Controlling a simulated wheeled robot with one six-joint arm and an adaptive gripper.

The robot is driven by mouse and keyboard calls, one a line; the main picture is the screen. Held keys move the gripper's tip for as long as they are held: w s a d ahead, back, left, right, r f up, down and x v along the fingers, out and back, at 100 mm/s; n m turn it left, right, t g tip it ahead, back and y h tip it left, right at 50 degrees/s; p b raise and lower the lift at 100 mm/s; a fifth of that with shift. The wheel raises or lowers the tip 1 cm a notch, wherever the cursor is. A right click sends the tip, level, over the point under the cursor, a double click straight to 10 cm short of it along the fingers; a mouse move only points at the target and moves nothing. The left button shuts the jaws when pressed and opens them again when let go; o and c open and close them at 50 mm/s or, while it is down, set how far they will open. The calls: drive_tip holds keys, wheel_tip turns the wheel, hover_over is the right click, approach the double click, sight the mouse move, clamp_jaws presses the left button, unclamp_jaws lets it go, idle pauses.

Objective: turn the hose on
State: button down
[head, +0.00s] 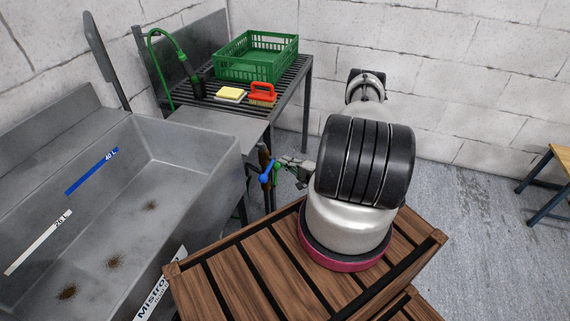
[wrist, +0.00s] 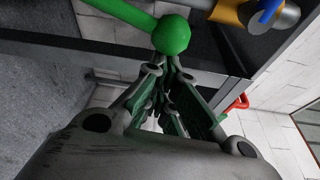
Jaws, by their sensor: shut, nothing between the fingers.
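The green hose (head: 164,36) arches beside the sink, with its black nozzle (head: 198,88) hanging by the slatted rack. A green lever with a round ball end shows close up in the wrist view (wrist: 172,35); its bar runs to the left. It is small beside my gripper in the head view (head: 278,168). A blue handle (head: 266,173) is just left of it; a blue handle on a brass-coloured valve also shows in the wrist view (wrist: 268,12). My gripper (wrist: 162,68) is shut and empty, its tips at the green ball's lower edge. I cannot tell whether they touch.
The grey sink (head: 190,133) fills the left. A green crate (head: 258,72), a yellow sponge (head: 230,95) and a red brush (head: 262,94) sit on the rack (head: 296,76). A red part (wrist: 238,103) shows right of my fingers. Open floor (head: 470,215) lies at right.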

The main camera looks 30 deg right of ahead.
drive_tip(key=shift+s+a+r, duration=0.4)
drive_tip(key=shift+s+a, duration=0.05)
drive_tip(key=shift+a, duration=0.15)
drive_tip(key=shift+s+a+r, duration=0.4)
drive_tip(key=shift+a, duration=0.25)
drive_tip(key=s+d, duration=0.6)
drive_tip(key=d, duration=0.1)
drive_tip(key=shift+s, duration=0.4)
drive_tip(key=shift+r, duration=0.1)
